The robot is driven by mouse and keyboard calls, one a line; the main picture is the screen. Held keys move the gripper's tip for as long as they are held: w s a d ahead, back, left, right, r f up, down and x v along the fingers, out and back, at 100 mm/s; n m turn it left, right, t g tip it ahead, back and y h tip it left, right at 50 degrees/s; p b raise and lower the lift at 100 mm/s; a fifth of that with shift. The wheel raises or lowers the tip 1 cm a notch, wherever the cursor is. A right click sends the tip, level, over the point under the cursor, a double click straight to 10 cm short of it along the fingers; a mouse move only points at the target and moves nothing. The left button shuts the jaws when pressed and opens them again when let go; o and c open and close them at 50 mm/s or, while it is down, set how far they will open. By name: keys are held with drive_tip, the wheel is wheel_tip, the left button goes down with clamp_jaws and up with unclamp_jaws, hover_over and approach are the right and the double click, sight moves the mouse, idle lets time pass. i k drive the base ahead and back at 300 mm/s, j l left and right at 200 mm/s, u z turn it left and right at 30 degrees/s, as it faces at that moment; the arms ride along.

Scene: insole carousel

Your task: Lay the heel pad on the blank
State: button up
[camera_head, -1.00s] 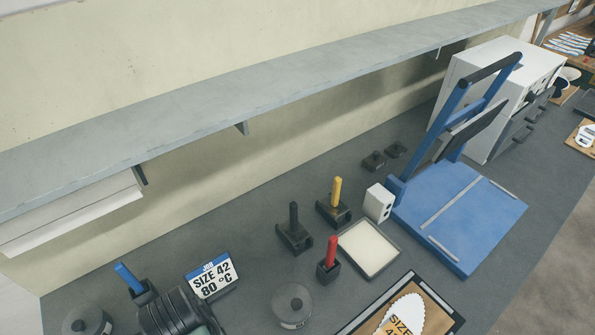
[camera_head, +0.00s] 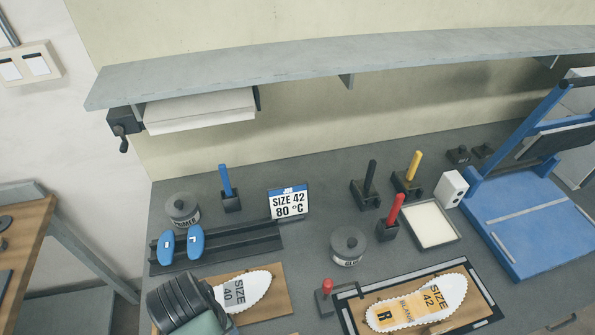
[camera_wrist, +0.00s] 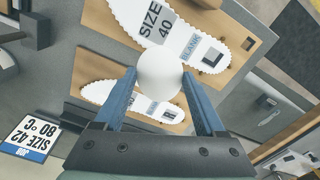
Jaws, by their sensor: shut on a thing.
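My gripper (camera_wrist: 160,75) is shut on a pale, rounded pad (camera_wrist: 161,77), which I take to be the heel pad. It sits between the blue fingertips in the wrist view; its far side and thickness are hard to tell. In the head view a white blank (camera_head: 455,293) marked SIZE 42 and R lies on a dark-framed wooden board (camera_head: 484,299). A SIZE 40 blank (camera_head: 256,287) lies on another wooden board (camera_head: 282,300); a SIZE 40 blank also shows behind the pad in the wrist view (camera_wrist: 208,52). Whether the pad touches anything beneath is unclear.
The job sign (camera_head: 289,203) reads SIZE 42, 80 °C. Two blue pads (camera_head: 167,246) rest on a dark rack (camera_head: 262,239). Red (camera_head: 395,210), yellow (camera_head: 414,167) and black (camera_head: 370,177) handles stand near a white tray (camera_head: 430,224). A blue press (camera_head: 530,220) is at right.

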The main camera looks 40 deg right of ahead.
sight(387, 315)
drive_tip(key=l+u, duration=0.45)
drive_tip(key=u, duration=0.25)
drive_tip(key=k+l+u, duration=0.15)
drive_tip(key=u, duration=0.25)
drive_tip(key=k+l, duration=0.2)
drive_tip(key=l, duration=0.2)
drive_tip(key=k+l, duration=0.25)
drive_tip(key=l, duration=0.15)
drive_tip(key=k+l, duration=0.2)
drive_tip(key=l, duration=0.25)
drive_tip(key=k+l, duration=0.2)
drive_tip(key=l, duration=0.2)
